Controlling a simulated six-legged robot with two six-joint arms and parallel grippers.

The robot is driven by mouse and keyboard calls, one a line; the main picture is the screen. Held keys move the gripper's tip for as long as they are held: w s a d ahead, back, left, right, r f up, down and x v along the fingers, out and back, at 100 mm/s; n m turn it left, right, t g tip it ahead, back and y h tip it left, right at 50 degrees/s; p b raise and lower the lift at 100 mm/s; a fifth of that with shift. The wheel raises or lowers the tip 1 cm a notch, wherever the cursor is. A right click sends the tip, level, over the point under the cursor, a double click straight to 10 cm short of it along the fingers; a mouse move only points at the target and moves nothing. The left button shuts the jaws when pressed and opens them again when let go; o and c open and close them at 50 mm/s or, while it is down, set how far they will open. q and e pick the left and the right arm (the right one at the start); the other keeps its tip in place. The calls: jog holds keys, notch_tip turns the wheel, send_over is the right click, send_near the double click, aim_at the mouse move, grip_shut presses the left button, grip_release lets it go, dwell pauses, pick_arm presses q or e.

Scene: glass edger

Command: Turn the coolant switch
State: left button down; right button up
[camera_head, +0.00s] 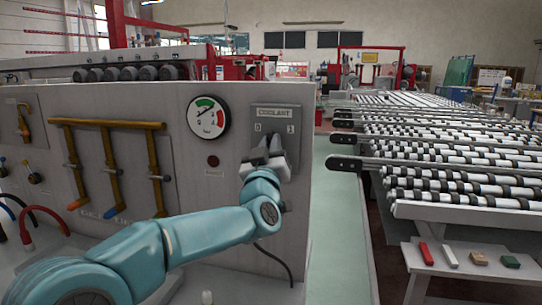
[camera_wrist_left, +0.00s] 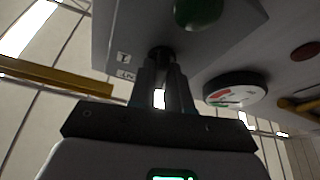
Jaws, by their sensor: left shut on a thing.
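The coolant switch panel (camera_head: 276,117) is a grey box labelled COOLANT, with marks 0 and 1, at the right end of the machine's front. It also shows in the left wrist view (camera_wrist_left: 112,30). My left gripper (camera_head: 268,151) is at the panel's lower half, shut on the dark switch knob (camera_wrist_left: 160,52). My right gripper is not in view.
A round gauge (camera_head: 208,117) and a dark red button (camera_head: 213,160) are left of the panel. Yellow pipes with valve handles (camera_head: 107,126) stand farther left. A roller conveyor (camera_head: 450,160) is at right, and a small bench (camera_head: 470,262) holds coloured blocks.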

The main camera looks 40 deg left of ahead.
pick_arm(q)
jog(key=shift+s+a+m+t+h+b, duration=0.1)
jog(key=shift+m+t+h+b, duration=0.3)
jog(key=shift+m+h+b, duration=1.5)
jog(key=shift+w+a+m+t+h+p, duration=0.1)
jog(key=shift+m+t+h, duration=0.45)
jog(key=shift+m, duration=2.8)
jog(key=shift+s+a+m+t+h+b, duration=0.1)
jog(key=shift+m+t+h+b, duration=0.15)
jog(key=shift+m+h+b, duration=1.65)
jog(key=shift+m+y+p, duration=0.55)
jog(key=shift+m+p, duration=0.5)
jog(key=c, duration=1.2)
grip_release()
jog(key=shift+o, duration=0.2)
